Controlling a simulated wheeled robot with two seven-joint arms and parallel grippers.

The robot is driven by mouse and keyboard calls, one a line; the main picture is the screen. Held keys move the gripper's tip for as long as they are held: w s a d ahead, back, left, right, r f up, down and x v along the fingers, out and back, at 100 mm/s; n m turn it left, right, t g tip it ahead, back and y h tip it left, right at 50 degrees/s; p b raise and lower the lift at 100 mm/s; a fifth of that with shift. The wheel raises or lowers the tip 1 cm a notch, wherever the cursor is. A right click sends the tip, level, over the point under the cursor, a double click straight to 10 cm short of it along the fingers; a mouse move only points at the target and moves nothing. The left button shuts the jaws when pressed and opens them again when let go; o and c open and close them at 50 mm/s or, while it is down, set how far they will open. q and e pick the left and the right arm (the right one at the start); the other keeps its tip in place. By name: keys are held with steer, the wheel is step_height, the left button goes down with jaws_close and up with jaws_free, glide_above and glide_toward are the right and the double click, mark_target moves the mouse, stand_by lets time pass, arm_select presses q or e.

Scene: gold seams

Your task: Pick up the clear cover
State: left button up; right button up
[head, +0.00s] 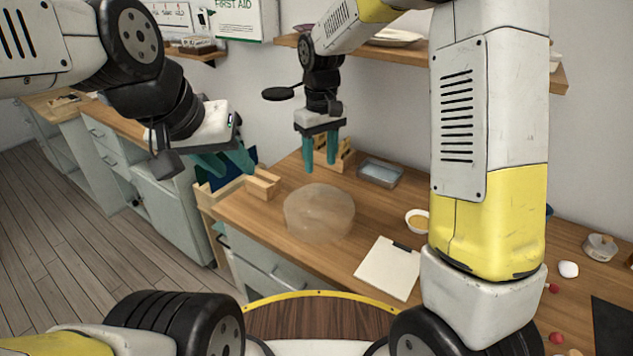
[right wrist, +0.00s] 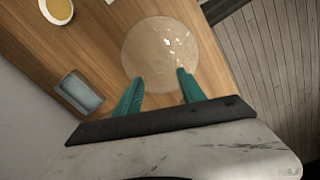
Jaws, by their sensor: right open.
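The clear cover (head: 319,212) is a round, see-through dome standing on the wooden counter in the head view. Something small shows through it in the right wrist view (right wrist: 160,52), too blurred to name. My right gripper (head: 320,166) has teal fingers pointing down above the counter, behind the cover. In the right wrist view its fingers (right wrist: 160,82) are spread and empty, with the cover beyond their tips. My left gripper (head: 238,170) is at the left, beyond the counter's left end. Whether its teal fingers are apart is hard to tell.
A glass dish (head: 380,174) and a small bowl with yellow contents (head: 417,221) stand to the right of the cover. A clipboard (head: 389,268) lies in front. A wooden block (head: 262,184) sits at the counter's left edge. Shelves (head: 440,50) hang above.

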mark_target(318, 187)
steer(key=f, duration=0.8)
steer(key=shift+w+a, duration=0.2)
steer(key=shift+w, duration=0.15)
jaws_close()
steer(key=shift+r, duration=0.1)
stand_by(0.9)
